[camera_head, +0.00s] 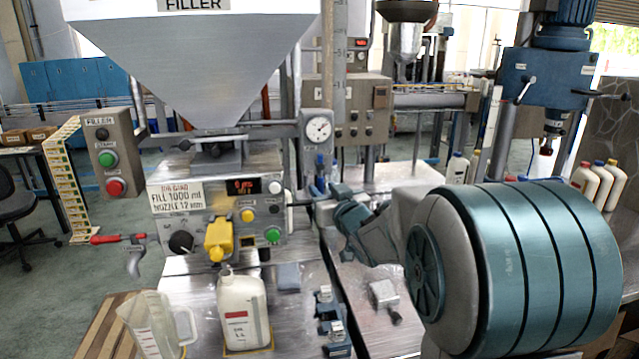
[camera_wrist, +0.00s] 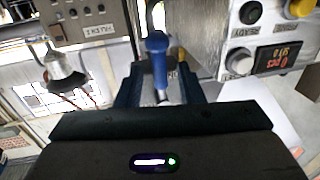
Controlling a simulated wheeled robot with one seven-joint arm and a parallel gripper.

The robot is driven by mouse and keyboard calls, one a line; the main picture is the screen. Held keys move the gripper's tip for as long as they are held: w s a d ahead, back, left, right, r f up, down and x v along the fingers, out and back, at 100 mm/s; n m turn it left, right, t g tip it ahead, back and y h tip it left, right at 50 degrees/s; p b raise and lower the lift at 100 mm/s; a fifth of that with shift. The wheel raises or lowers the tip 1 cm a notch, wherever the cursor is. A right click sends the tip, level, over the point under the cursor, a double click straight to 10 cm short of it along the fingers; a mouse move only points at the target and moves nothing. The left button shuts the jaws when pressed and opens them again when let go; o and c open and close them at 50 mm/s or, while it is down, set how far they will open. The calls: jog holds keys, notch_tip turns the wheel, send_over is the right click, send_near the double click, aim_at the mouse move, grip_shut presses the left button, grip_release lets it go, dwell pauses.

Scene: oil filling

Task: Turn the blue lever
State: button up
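The blue lever (camera_wrist: 157,58) shows in the wrist view, with a rounded blue grip on a thin metal stem. It stands between the two dark fingers of my gripper (camera_wrist: 160,88), with a visible gap on each side. My gripper is open and does not appear to be clamped on the lever. In the head view my gripper (camera_head: 318,194) is at the right side of the filler's control box (camera_head: 215,205). The lever is small there and hard to tell apart from the blue fingers.
A red-handled lever (camera_head: 118,238) and a yellow nozzle (camera_head: 218,240) are on the filler's left and front. A white bottle (camera_head: 243,312) and a clear jug (camera_head: 155,325) stand below. Small blue fixtures (camera_head: 332,322) sit on the metal table. A dial gauge (camera_head: 317,129) is above my gripper.

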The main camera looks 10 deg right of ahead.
aim_at(323, 186)
jog(key=shift+w+a, duration=0.15)
jog(key=shift+w, duration=0.65)
jog(key=shift+w+a, duration=0.15)
jog(key=shift+w, duration=0.6)
grip_shut()
jog(key=shift+d+f+n+b, duration=0.15)
jog(key=shift+d+n+b, duration=0.15)
jog(key=shift+n, duration=0.5)
grip_release()
